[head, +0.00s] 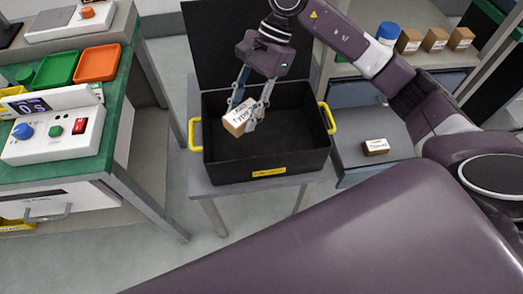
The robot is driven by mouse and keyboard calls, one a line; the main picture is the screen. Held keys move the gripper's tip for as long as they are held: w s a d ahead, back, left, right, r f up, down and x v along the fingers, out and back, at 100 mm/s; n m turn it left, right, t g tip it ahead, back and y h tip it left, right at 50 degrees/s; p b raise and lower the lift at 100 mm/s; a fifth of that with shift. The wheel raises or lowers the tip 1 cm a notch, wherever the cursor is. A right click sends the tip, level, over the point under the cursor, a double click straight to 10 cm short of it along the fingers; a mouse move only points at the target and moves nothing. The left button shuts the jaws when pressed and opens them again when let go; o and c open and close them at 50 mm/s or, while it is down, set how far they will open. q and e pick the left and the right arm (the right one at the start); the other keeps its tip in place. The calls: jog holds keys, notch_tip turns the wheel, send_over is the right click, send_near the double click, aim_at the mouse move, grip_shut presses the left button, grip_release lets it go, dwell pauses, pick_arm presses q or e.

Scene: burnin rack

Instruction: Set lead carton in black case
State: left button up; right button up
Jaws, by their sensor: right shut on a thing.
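My right gripper (247,114) points down over the black case (235,170). It is shut on a small brown carton (235,129) with a white printed label; the label text is too small to read fully. The carton is tilted, within the case's outline near its left side. I cannot tell whether it touches the case floor. The case is open, its lid raised at the back, with yellow handles at both sides and a yellow label in front. No other thing shows inside it. My left gripper is not in view.
Another labelled carton (376,147) lies on a grey surface right of the case. Several cartons and a blue-capped bottle (388,33) stand on the shelf behind. A green bench at left holds a control box (55,135), a green tray (57,68) and an orange tray (97,63).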

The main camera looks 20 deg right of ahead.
jog(key=w+r+m+t+b, duration=0.2)
jog(key=w+m+t+b, duration=0.15)
jog(key=m, duration=0.25)
jog(key=m+b, duration=0.1)
jog(key=b, duration=0.2)
send_over(233, 147)
jog(key=d, duration=0.2)
jog(key=f, duration=1.4)
jog(key=shift+s+a+f, duration=0.1)
jog(key=shift+s+f, duration=0.1)
jog(key=shift+f, duration=0.05)
notch_tip(233, 147, down, 4)
jog(key=shift+f, duration=0.25)
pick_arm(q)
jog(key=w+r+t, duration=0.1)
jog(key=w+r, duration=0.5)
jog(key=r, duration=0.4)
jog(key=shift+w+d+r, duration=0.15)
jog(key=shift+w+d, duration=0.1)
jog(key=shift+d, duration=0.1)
pick_arm(e)
jog(key=shift+f, duration=0.1)
jog(key=o, duration=1.2)
jog(key=shift+c, duration=0.2)
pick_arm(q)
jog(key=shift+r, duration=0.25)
